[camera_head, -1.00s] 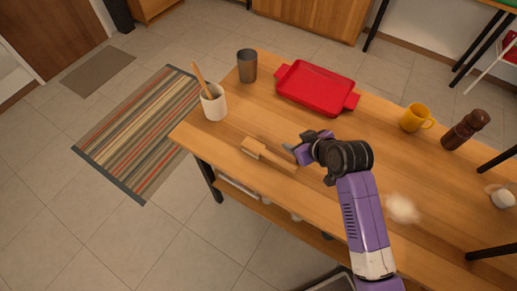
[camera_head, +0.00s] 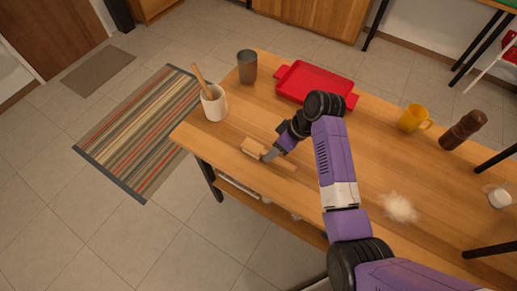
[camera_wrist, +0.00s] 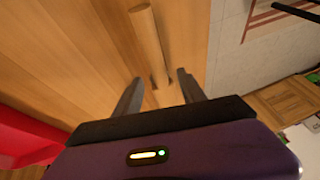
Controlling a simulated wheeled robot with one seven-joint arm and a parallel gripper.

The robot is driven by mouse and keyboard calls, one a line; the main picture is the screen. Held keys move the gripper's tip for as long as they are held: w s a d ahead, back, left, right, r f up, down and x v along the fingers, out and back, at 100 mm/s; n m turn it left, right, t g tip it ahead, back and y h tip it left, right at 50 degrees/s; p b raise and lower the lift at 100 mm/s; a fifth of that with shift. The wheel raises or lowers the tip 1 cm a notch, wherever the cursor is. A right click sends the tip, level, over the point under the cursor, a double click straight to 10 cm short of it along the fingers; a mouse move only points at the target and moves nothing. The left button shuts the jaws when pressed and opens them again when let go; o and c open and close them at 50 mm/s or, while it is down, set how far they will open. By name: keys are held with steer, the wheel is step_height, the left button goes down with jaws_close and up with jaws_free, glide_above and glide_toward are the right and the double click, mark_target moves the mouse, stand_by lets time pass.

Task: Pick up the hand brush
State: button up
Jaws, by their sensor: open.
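The hand brush (camera_head: 254,147), of pale wood with a block-like head and a slim handle, lies on the wooden table near its front edge. My gripper (camera_head: 270,155) points down at it from above, by the part where head and handle meet. The lower part of the brush is partly hidden by my gripper. I cannot tell whether a finger touches it.
A white crock (camera_head: 214,104) with a wooden utensil and a dark cup (camera_head: 247,66) stand at the table's left end. A red tray (camera_head: 308,82) lies behind my arm. A yellow mug (camera_head: 412,118), a brown grinder (camera_head: 463,130) and a white pile (camera_head: 399,207) are to the right.

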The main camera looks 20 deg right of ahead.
steer(key=shift+x, duration=1.35)
steer(key=shift+c, duration=0.5)
jaws_close()
steer(key=shift+r, duration=0.1)
step_height(320, 180, up, 20)
steer(key=p, duration=0.4)
